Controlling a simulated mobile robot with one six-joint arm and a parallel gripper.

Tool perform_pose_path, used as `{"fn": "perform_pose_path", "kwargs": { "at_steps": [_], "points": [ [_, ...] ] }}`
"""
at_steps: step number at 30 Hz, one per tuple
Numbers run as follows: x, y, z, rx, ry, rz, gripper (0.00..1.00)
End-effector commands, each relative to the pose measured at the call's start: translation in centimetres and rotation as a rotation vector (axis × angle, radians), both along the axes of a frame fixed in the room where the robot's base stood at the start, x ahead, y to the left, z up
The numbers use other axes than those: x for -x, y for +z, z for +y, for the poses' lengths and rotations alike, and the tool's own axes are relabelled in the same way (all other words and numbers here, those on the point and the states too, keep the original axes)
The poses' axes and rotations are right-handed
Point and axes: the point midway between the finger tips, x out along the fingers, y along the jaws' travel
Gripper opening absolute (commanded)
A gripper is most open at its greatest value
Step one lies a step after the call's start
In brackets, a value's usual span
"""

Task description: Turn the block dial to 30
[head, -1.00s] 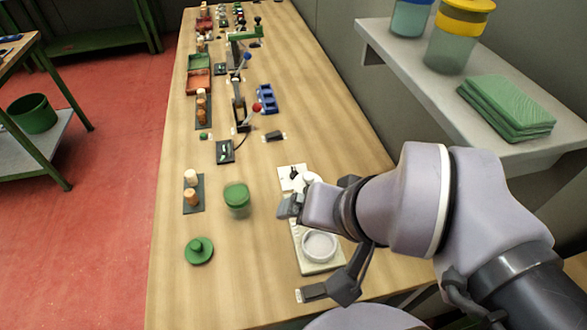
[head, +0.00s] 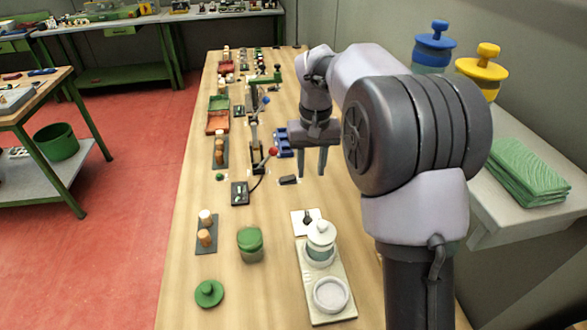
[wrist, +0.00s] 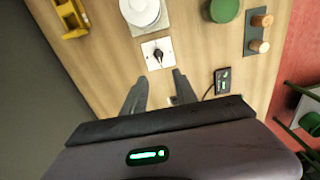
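A white square plate with a dark knob, which looks like the dial (head: 307,219), lies flat on the wooden table behind the white stand. In the wrist view the dial (wrist: 157,54) is beyond my fingertips, its dark knob at the plate's middle. Its marks are too small to read. My gripper (head: 314,173) points down above the table, farther back than the dial and apart from it. In the wrist view my gripper (wrist: 160,77) has its two fingers spread, with nothing between them.
A white stand (head: 316,301) with a lidded jar (head: 320,238) and a shallow dish (head: 331,294) is in front of the dial. A green jar (head: 250,243) stands left of it. A black box (head: 240,193) with a cable and a red-knobbed lever (head: 273,152) are farther back. A shelf (head: 490,225) edges the right.

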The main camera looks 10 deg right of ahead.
Motion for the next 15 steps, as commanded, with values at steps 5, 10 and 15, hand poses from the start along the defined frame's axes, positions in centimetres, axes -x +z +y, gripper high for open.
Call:
{"fn": "perform_pose_path", "kwargs": {
  "at_steps": [5, 10, 15],
  "points": [
    [-1.6, -2.9, -0.3, 0.014, 0.022, 0.033, 0.35],
    [-1.5, -7.2, -0.3, 0.013, 0.021, 0.034, 0.35],
    [-1.5, -12.6, -0.3, 0.013, 0.021, 0.034, 0.35]
  ]
}}
